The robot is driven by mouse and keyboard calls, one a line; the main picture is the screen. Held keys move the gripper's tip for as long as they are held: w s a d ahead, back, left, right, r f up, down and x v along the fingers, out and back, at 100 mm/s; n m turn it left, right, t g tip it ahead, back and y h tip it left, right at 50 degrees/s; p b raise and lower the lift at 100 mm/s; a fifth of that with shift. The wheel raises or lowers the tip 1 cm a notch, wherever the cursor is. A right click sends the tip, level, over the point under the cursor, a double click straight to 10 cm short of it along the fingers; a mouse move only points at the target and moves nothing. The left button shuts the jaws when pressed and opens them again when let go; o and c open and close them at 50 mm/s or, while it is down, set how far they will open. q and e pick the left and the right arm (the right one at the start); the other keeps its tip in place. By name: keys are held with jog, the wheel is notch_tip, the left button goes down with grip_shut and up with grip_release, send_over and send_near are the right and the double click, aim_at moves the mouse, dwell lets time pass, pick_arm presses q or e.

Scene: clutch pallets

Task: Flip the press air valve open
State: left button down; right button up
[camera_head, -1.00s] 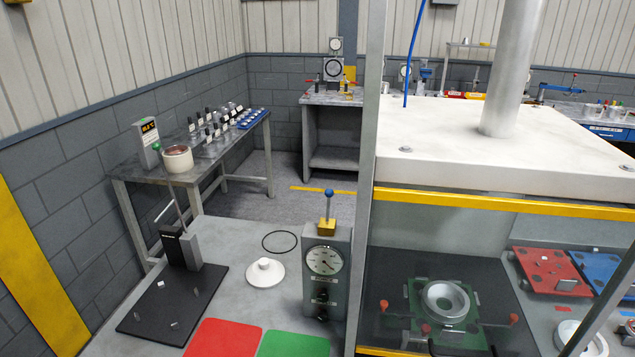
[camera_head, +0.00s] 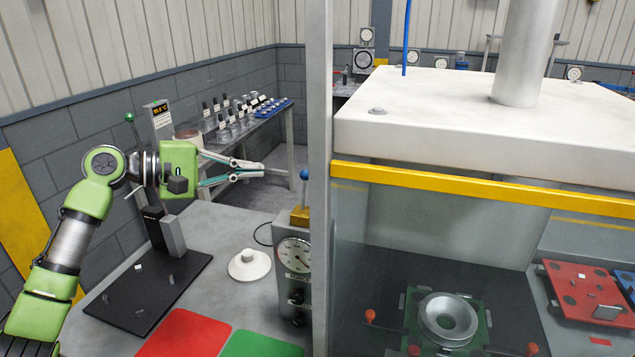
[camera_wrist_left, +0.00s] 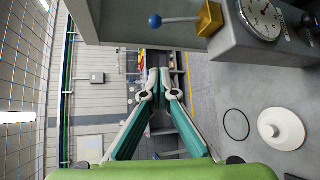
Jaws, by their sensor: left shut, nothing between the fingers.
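The press air valve has a yellow brass body (camera_head: 300,216) on top of the grey gauge box (camera_head: 293,272). In the left wrist view the blue knob (camera_wrist_left: 155,21) and brass body (camera_wrist_left: 209,18) show at the top. My left gripper (camera_head: 262,169) is shut and empty, to the left of the knob and apart from it in the head view. Its closed fingertips (camera_wrist_left: 159,73) point past the lever in the wrist view. My right gripper is not in view.
The press post (camera_head: 319,120) stands right beside the valve, with the yellow-edged guard (camera_head: 480,190) to its right. A white cone-shaped part (camera_head: 249,265), a black plate (camera_head: 150,290), and red (camera_head: 184,335) and green (camera_head: 262,344) mats lie on the bench.

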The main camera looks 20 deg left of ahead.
aim_at(304, 190)
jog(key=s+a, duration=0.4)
pick_arm(q)
jog(key=r+p+x, duration=0.1)
jog(key=p+x, duration=0.4)
jog(key=x, duration=0.4)
jog(key=s, duration=0.1)
jog(key=s+d+p, duration=0.1)
jog(key=s, duration=0.1)
jog(key=shift+s+d+r+p, duration=0.2)
jog(key=shift+s+r+p, duration=0.05)
jog(key=shift+s+p, duration=0.1)
jog(key=shift+w+d+f, duration=0.1)
jog(key=shift+w, duration=0.05)
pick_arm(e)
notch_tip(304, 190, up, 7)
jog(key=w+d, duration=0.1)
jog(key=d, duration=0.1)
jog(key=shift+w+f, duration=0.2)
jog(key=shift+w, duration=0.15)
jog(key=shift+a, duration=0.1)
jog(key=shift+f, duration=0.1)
